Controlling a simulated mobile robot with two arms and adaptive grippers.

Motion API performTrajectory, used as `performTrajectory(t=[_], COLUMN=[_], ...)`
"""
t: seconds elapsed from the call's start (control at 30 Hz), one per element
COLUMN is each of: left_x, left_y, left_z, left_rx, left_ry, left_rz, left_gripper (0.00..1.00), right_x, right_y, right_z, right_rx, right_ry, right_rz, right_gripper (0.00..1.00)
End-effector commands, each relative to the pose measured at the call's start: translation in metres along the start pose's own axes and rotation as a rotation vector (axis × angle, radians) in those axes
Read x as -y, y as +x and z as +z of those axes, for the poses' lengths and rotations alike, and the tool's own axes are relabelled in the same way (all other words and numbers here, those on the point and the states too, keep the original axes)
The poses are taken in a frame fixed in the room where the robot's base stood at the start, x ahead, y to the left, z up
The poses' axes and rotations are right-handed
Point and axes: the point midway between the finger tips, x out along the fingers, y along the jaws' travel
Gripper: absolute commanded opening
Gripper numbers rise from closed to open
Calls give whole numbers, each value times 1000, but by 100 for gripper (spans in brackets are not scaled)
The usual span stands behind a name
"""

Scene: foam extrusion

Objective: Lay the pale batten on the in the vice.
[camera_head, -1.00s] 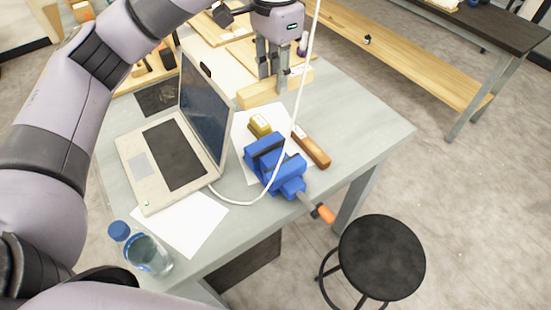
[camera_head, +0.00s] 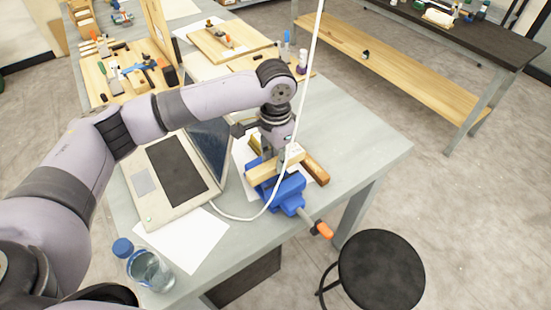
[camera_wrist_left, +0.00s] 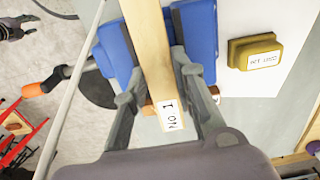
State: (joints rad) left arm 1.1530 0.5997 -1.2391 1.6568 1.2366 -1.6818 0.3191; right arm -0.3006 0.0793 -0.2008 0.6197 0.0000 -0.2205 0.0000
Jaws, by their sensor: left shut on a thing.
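The pale batten (camera_head: 260,173) is held in my left gripper (camera_head: 281,154), over the blue vice (camera_head: 290,191) on the grey table. In the left wrist view, the batten (camera_wrist_left: 148,42) runs lengthwise between the two fingers of the left gripper (camera_wrist_left: 158,72) and carries a "NO 1" label at its near end. Blue vice parts (camera_wrist_left: 203,28) show on both sides of it. I cannot tell whether the batten touches the vice.
An open laptop (camera_head: 170,170) stands to the left. A white cable (camera_head: 300,110) crosses in front of the gripper. A bottle (camera_head: 150,268) stands near the front edge.

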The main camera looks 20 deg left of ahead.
Motion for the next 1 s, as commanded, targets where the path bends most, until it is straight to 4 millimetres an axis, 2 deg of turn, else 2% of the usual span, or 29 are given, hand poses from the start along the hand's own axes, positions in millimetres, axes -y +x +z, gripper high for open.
performTrajectory(t=[0.1, 0.87, 0.9, 1.0], left_x=[0, 0, 0, 0], left_y=[9, 22, 22, 22], left_z=[0, 0, 0, 0], left_rx=[-1, -1, -1, -1], left_ry=[1, 1, 1, 1], left_rz=[-1, -1, -1, -1], left_gripper=[0, 0, 26, 33], right_x=[0, 0, 0, 0], right_y=[-2, -7, -7, -7], right_z=[0, -1, -1, -1], right_rx=[1, 0, -1, -1], right_ry=[0, 1, 1, 1], right_rz=[0, 0, 0, 0], right_gripper=[40, 40, 40, 40])
